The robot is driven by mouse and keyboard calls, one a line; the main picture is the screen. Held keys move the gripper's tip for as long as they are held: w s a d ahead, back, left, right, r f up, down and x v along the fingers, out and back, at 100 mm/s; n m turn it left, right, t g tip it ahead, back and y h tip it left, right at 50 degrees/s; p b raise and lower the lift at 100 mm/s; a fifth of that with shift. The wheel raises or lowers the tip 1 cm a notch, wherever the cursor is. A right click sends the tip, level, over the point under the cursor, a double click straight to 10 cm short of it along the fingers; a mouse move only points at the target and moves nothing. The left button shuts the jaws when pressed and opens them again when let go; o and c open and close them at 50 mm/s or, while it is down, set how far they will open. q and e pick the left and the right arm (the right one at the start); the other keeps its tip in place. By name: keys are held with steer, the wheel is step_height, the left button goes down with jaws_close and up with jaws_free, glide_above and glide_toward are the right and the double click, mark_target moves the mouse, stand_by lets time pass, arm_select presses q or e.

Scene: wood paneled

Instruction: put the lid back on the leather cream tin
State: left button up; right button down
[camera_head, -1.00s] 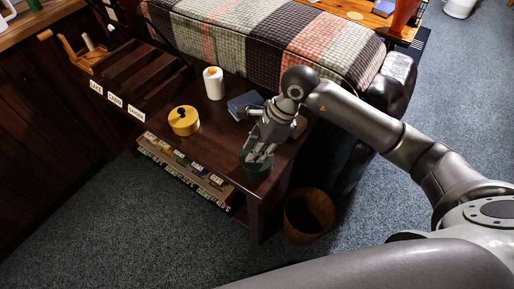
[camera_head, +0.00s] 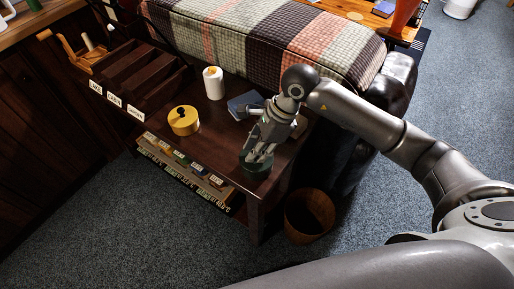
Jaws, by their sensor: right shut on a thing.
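A dark green round tin (camera_head: 256,170) stands at the front right corner of the dark wooden table (camera_head: 217,142). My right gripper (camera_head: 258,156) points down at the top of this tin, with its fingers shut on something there. The fingers cover the tin's top, so I cannot tell whether they hold a lid or the tin itself, or whether a lid is seated. No separate loose lid is clear to me. My left gripper is not in view.
A yellow round container with a black knob (camera_head: 184,121), a white candle (camera_head: 213,83) and a dark blue flat object (camera_head: 245,104) stand on the table. A stepped wooden rack (camera_head: 142,75) is at the left. A basket (camera_head: 308,216) stands on the floor.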

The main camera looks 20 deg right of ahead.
steer(key=c, duration=1.2)
jaws_free()
steer(key=o, duration=0.5)
steer(key=shift+r, duration=0.15)
steer(key=shift+r+p, duration=1.85)
steer(key=shift+r, duration=1.5)
